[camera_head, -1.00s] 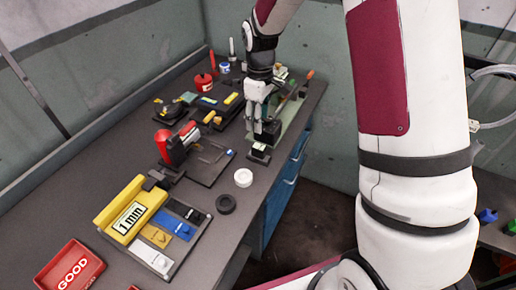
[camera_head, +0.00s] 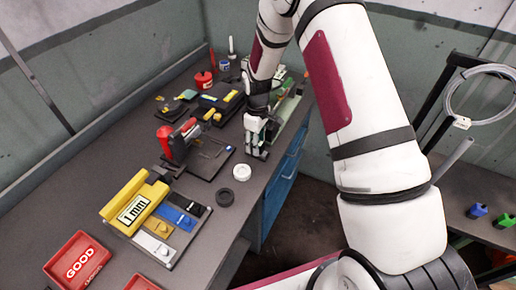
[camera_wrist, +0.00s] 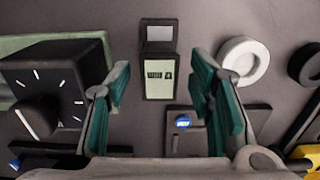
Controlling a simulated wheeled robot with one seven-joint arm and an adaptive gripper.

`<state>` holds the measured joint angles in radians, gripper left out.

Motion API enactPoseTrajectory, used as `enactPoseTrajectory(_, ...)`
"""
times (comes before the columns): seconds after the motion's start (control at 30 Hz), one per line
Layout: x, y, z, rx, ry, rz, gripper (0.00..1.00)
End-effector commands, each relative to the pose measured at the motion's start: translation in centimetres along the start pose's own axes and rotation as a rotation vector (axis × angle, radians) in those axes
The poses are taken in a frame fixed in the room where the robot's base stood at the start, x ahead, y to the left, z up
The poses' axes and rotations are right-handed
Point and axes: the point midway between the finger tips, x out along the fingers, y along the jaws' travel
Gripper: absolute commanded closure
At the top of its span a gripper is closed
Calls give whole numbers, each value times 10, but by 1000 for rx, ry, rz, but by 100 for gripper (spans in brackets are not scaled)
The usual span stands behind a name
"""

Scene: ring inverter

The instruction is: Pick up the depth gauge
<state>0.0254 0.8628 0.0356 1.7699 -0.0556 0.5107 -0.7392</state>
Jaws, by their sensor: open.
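A small dark block with a pale display (camera_wrist: 158,75), which looks like the depth gauge, stands on the grey bench in the upper middle of the wrist view. My gripper (camera_wrist: 162,92) is open there, its two green-padded fingers on either side of the block's line, with clear gaps to it. Nothing is held. In the head view my gripper (camera_head: 257,150) points down close above the bench's right edge, and it mostly hides the block there. I cannot tell how far above the block the fingertips are.
A white ring (camera_wrist: 243,61) lies right of the block, and a black ring (camera_head: 224,197) lies nearby. A dark box with a dial (camera_wrist: 58,88) is close on the left. The yellow 1 mm holder (camera_head: 135,205) and red GOOD tray (camera_head: 78,262) stand nearer the front.

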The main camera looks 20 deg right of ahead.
Motion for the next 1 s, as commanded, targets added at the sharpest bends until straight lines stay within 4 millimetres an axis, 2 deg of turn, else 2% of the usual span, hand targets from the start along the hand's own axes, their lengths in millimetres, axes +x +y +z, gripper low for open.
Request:
enactPoseTrajectory(0.13, 13, 0, 0, 0, 0, 0, 52)
enactPoseTrajectory(0.4, 16, 0, 0, 0, 1, 0, 52)
enactPoseTrajectory(0.47, 16, 0, 0, 0, 1, 0, 63)
enactPoseTrajectory(0.6, 16, 0, 0, 0, 1, 0, 95)
enactPoseTrajectory(0.63, 16, 0, 0, 0, 1, 0, 100)
enactPoseTrajectory(1.0, 14, 1, -1, 0, 2, 1, 100)
